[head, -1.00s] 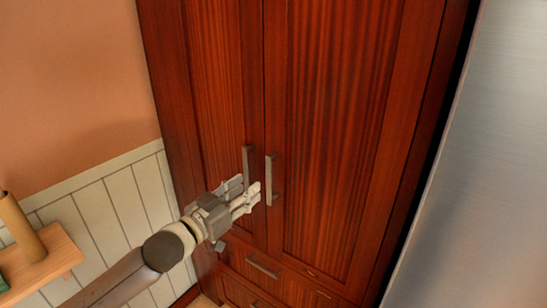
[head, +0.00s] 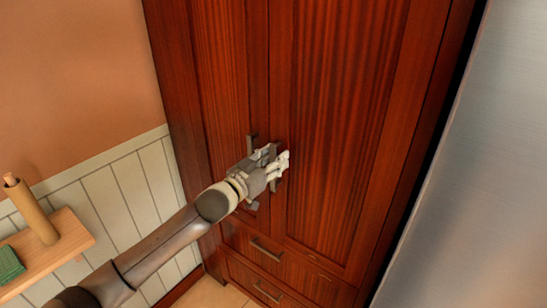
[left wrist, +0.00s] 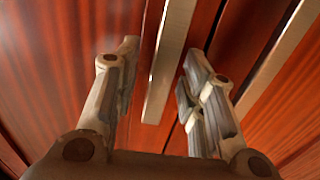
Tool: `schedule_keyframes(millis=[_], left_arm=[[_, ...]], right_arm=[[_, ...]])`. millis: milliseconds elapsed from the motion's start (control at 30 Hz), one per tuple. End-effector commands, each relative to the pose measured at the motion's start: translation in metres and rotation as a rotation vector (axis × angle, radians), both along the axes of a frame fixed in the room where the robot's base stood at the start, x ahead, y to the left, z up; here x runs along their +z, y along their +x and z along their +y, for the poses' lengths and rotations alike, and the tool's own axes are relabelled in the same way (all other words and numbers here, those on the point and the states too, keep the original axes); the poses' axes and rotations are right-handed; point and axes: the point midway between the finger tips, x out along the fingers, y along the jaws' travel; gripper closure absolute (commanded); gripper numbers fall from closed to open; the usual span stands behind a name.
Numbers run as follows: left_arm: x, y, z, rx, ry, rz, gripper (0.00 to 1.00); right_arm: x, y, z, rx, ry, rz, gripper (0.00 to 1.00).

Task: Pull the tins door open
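The tall dark red wooden cabinet has two closed doors, a left door (head: 228,75) and a right door (head: 335,120). Nothing visible marks which is the tins door. Their upright metal handles, the left handle (head: 252,138) and the right handle (head: 276,185), stand side by side at the seam and are partly hidden by my gripper. My left gripper (head: 281,163) is at the handles. In the left wrist view its fingers (left wrist: 158,75) are apart, with one handle bar (left wrist: 168,60) between them and another bar (left wrist: 277,60) to the right. My right gripper is out of view.
Drawers with metal handles (head: 266,249) lie below the doors and look closed. A wooden shelf (head: 75,240) with a brown cylinder (head: 32,212) and a green item (head: 10,264) is at the left. A grey metal surface (head: 475,190) stands close on the right.

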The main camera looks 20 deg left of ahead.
Motion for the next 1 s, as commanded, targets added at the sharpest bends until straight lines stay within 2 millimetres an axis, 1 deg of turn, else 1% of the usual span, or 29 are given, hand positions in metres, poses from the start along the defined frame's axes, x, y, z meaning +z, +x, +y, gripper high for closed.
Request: schedule_keyframes(millis=[267,367,567,600,1000], left_arm=[[-0.0003,0.0011,-0.0006,0.000,0.000,0.000,0.62],[-0.0003,0.0010,-0.0006,0.000,0.000,0.000,0.73],[-0.0003,0.0009,-0.0004,0.000,0.000,0.000,0.98],[-0.0003,0.0009,-0.0004,0.000,0.000,0.000,1.00],[-0.0012,-0.0021,-0.0004,0.007,-0.002,0.002,1.00]], right_arm=[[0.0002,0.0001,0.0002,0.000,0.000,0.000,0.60],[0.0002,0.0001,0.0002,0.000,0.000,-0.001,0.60],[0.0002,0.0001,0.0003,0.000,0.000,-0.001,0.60],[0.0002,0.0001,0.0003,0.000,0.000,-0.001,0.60],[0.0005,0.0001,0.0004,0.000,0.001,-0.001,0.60]])
